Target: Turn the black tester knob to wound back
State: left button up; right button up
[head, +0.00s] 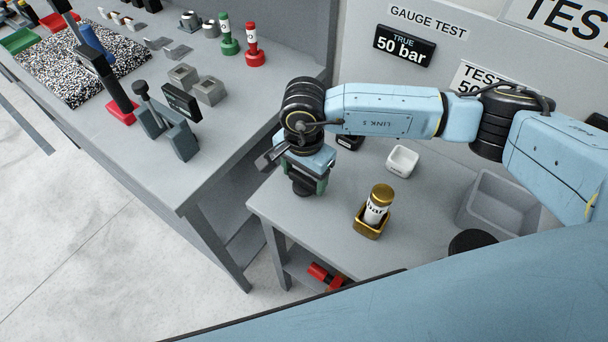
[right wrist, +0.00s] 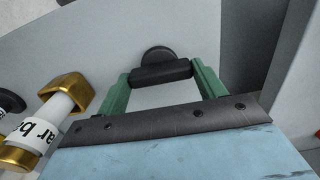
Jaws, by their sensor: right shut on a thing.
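The black tester knob (right wrist: 160,74) shows in the right wrist view as a dark bar with a round part behind it. My right gripper (right wrist: 162,70) has its two green fingers shut on the ends of the bar. In the head view my right gripper (head: 305,183) points down at the left end of the grey bench, and the dark knob (head: 303,189) shows only partly beneath it. The rest of the tester under the wrist is hidden. My left gripper is not in view.
A brass and white cylinder (head: 377,204) marked "bar" stands in a brass holder right of the gripper. Another bench (head: 150,175) stands left, across a gap.

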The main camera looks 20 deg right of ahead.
jog(key=m+b, duration=0.2)
jog(key=m, duration=0.2)
jog(key=shift+f, duration=0.1)
jog(key=m+b, duration=0.2)
jog(key=m, duration=0.3)
jog(key=m+b, duration=0.1)
jog(key=m, duration=0.3)
jog(key=shift+m+b, duration=0.3)
jog(key=shift+b, duration=0.05)
jog(key=shift+m+b, duration=0.4)
jog(key=shift+m, duration=1.6)
jog(key=o, duration=1)
jog(key=shift+r, duration=0.25)
